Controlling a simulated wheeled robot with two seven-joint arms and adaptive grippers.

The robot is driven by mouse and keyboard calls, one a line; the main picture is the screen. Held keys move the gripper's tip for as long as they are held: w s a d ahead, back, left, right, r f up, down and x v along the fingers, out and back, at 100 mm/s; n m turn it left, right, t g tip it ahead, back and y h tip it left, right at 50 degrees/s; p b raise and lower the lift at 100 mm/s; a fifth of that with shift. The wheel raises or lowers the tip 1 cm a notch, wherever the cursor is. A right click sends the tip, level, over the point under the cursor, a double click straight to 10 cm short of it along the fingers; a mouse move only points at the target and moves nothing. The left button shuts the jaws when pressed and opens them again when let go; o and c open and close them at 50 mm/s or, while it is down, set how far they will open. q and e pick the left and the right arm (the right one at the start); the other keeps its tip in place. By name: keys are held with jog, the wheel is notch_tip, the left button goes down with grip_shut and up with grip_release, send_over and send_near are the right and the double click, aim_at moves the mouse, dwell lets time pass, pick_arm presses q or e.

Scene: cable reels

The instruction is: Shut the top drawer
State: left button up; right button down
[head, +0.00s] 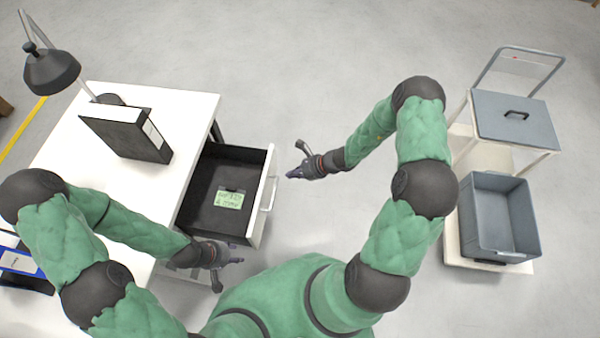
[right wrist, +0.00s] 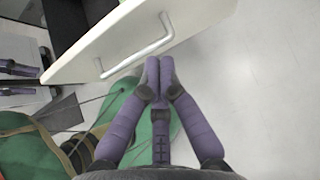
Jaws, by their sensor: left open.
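The top drawer (head: 262,190) is pulled out from the right side of the white desk. Its inside is dark, and its white front carries a bar handle (head: 270,194). The drawer front (right wrist: 115,45) and handle (right wrist: 138,50) also show in the right wrist view. My right gripper (head: 295,171) is just outside the far end of the drawer front. In the right wrist view its fingers (right wrist: 160,64) are together and empty, beside the handle. My left gripper (head: 228,262) is open near the drawer's near corner. Any contact there cannot be told.
A green label (head: 230,199) lies in the drawer. The white desk (head: 105,180) bears a black binder (head: 128,134) and a dark lamp (head: 52,72). The floor between drawer and bin is clear.

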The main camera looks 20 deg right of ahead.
aim_at(268, 176)
jog(key=w+a, duration=0.1)
jog(key=w+a+f+b, duration=0.1)
jog(key=a, duration=0.1)
jog(key=w+a+f+b, duration=0.1)
jog(key=a, duration=0.1)
jog(key=shift+w, duration=0.25)
pick_arm(q)
notch_tip(268, 176, down, 2)
jog(key=shift+f, duration=0.2)
pick_arm(e)
jog(key=shift+a, duration=0.1)
